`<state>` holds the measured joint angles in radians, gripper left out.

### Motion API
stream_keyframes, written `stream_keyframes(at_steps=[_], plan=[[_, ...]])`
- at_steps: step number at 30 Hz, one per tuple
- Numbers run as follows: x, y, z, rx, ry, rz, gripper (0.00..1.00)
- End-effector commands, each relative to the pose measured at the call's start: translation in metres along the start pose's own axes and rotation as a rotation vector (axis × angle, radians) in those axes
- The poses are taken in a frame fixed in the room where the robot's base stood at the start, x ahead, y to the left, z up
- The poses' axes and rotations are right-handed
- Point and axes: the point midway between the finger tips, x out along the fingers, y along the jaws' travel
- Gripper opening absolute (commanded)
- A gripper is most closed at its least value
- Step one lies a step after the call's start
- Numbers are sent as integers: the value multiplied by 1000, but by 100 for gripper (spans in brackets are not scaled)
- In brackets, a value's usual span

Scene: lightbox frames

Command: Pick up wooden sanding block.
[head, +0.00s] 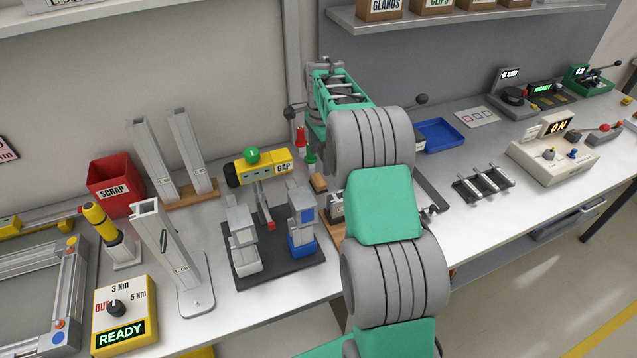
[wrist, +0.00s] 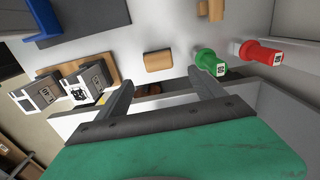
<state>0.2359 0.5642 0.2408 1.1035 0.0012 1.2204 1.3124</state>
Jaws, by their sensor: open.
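The wooden sanding block (wrist: 157,60) is a small light-brown block lying on the white bench top. In the wrist view it sits just beyond my gripper (wrist: 161,77), roughly between the lines of its two fingers. My gripper is open and empty, and the fingers appear apart from the block. In the head view a small wooden block (head: 319,183) shows just left of my arm. My arm hides much of that area, and I cannot make out the fingers there.
A green-handled tool (wrist: 207,62) and a red-handled tool (wrist: 262,53) stand right of the block. A wooden board (wrist: 101,64) with dark labelled blocks lies left. A blue tray (head: 439,134) is farther right. A dark fixture plate (head: 279,275) is in front. A shelf (head: 470,18) hangs above.

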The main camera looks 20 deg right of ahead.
Motion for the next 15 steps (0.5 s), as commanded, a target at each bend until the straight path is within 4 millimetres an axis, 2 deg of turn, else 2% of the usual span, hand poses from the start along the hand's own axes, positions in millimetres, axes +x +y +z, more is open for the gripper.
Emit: stream_keyframes(at_steps=[8, 15], plan=[[37, 1, 0, 26, -5, 16, 78], [77, 4, 4, 24, -4, 16, 78]])
